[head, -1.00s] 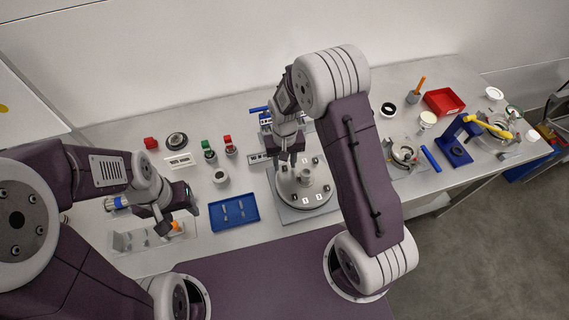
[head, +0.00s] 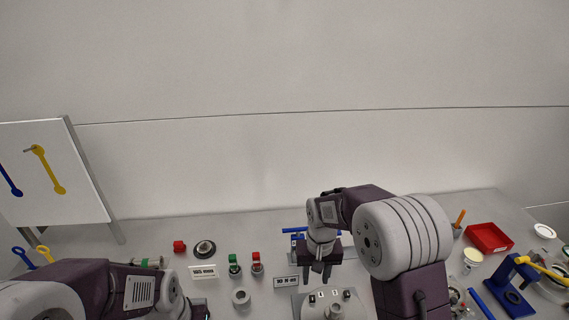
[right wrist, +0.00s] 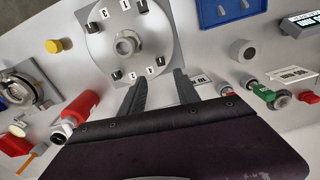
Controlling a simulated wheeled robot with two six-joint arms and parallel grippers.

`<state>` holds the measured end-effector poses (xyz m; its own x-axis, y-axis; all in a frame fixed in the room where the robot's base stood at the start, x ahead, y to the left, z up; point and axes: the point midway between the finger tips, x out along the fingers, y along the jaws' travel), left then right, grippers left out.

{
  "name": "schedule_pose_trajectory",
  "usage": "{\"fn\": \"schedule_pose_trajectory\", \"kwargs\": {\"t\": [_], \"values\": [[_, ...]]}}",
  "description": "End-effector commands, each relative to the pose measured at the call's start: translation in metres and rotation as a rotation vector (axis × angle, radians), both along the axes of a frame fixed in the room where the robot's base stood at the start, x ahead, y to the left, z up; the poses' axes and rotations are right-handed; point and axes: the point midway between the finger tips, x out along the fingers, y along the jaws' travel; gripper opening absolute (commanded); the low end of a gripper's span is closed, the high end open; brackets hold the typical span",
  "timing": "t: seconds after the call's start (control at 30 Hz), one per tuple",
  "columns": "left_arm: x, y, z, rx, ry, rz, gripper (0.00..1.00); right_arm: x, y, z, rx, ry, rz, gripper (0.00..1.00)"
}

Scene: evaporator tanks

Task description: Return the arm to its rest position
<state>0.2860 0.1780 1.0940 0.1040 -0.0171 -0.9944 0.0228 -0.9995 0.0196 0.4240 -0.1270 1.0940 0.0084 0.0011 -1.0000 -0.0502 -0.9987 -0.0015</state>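My right gripper (head: 318,278) hangs fingers-down behind the round grey tank lid (head: 322,300) in the head view. In the right wrist view its two dark fingers (right wrist: 160,88) are apart with nothing between them. The lid (right wrist: 105,45), with its central hub and small black clamps, shows beyond the fingertips there, apart from them. My right arm rises at the right of the head view and covers part of the bench. My left arm (head: 130,290) is at the lower left; its gripper is cut off by the bottom edge.
Red and green valves (head: 257,263), a grey ring (head: 240,297) and a label plate (head: 203,272) stand left of the right gripper. A red tray (head: 489,238) and a blue stand (head: 512,290) are at right. A board with tools (head: 60,170) stands at far left. Open air is above the bench.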

Motion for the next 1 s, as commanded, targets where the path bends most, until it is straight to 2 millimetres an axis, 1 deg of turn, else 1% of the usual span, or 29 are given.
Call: {"fn": "schedule_pose_trajectory", "kwargs": {"t": [0.03, 0.07, 0.17, 0.2, 0.27, 0.3, 0.4, 0.47, 0.5, 0.53, 0.6, 1.0], "values": [[0.0, 0.0, -0.011, 0.0, 0.0, 0.0, 0.52, 0.006, -0.006, 0.002, 0.005, -0.034, -0.017, 0.38], [0.0, 0.0, -0.016, 0.0, 0.0, 0.0, 0.52, 0.003, -0.01, 0.004, 0.007, -0.045, -0.028, 0.38], [0.0, 0.0, -0.035, 0.0, 0.001, 0.0, 0.52, -0.034, -0.031, 0.0, 0.011, -0.056, -0.074, 0.38], [0.0, 0.0, -0.039, 0.0, 0.001, 0.0, 0.52, -0.052, -0.037, -0.005, 0.013, -0.061, -0.081, 0.38], [0.0, 0.0, -0.045, 0.0, 0.001, 0.0, 0.52, -0.078, -0.044, -0.014, 0.015, -0.068, -0.081, 0.38], [0.0, 0.0, -0.047, 0.0, 0.001, 0.0, 0.52, -0.094, -0.048, -0.02, 0.016, -0.072, -0.075, 0.38], [0.0, 0.0, -0.048, 0.0, 0.0, 0.0, 0.52, -0.129, -0.051, -0.035, 0.017, -0.073, -0.045, 0.38], [0.0, 0.0, -0.045, 0.0, 0.0, 0.0, 0.52, -0.142, -0.051, -0.041, 0.016, -0.068, -0.019, 0.38], [0.0, 0.0, -0.045, 0.0, 0.0, 0.0, 0.52, -0.146, -0.051, -0.046, 0.016, -0.069, -0.002, 0.38], [0.0, 0.0, -0.045, 0.0, 0.0, 0.0, 0.52, -0.144, -0.051, -0.046, 0.015, -0.082, 0.01, 0.38], [0.0, 0.0, -0.045, 0.0, 0.0, 0.0, 0.52, -0.139, -0.051, -0.045, 0.014, -0.099, 0.027, 0.38], [0.0, 0.0, -0.045, 0.0, 0.0, 0.0, 0.52, -0.139, -0.051, -0.045, 0.014, -0.098, 0.028, 0.38]]}}
